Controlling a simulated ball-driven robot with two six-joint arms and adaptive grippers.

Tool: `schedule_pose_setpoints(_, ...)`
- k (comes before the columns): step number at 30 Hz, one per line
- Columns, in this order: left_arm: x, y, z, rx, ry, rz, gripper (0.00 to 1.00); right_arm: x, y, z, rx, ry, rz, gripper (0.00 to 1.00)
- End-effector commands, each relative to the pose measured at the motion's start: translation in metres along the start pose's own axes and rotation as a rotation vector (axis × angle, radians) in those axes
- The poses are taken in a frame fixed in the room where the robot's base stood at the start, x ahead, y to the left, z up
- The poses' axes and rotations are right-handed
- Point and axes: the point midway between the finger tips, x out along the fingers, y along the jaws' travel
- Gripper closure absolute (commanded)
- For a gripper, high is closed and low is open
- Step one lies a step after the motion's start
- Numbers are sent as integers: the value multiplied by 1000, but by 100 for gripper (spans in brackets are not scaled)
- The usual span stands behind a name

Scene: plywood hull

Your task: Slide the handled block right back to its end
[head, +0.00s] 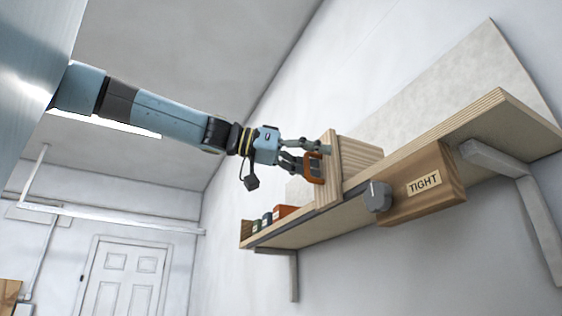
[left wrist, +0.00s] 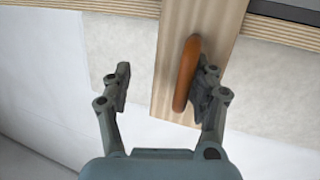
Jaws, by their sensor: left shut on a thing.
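The handled block (head: 358,154) is a pale wooden block with an upright front board (head: 330,175), standing on a wall shelf (head: 480,130). Its orange-brown handle (head: 318,170) sticks out towards my left arm. My left gripper (head: 308,157) is at the handle and shut on it. In the left wrist view the handle (left wrist: 186,75) lies against the right finger, and the left finger looks apart from it. The block's board (left wrist: 168,100) is behind the handle there. My right gripper is not in view.
A wooden box labelled TIGHT (head: 425,187) with a grey knob (head: 377,197) hangs at the shelf's front edge, right of the block. Small coloured boxes (head: 278,213) stand at the shelf's left end. Pale brackets (head: 530,210) hold the shelf below.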

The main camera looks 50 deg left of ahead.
Motion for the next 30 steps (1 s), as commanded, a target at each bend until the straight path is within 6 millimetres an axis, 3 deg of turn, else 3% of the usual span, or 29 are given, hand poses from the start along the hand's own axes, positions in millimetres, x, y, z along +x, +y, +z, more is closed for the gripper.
schedule_pose_setpoints(1,-10,2,-10,12,22,-3,64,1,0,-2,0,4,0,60)
schedule_pose_setpoints(7,-24,3,-6,8,22,-2,64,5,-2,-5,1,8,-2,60)
schedule_pose_setpoints(30,-80,9,13,4,12,4,64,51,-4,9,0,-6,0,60)
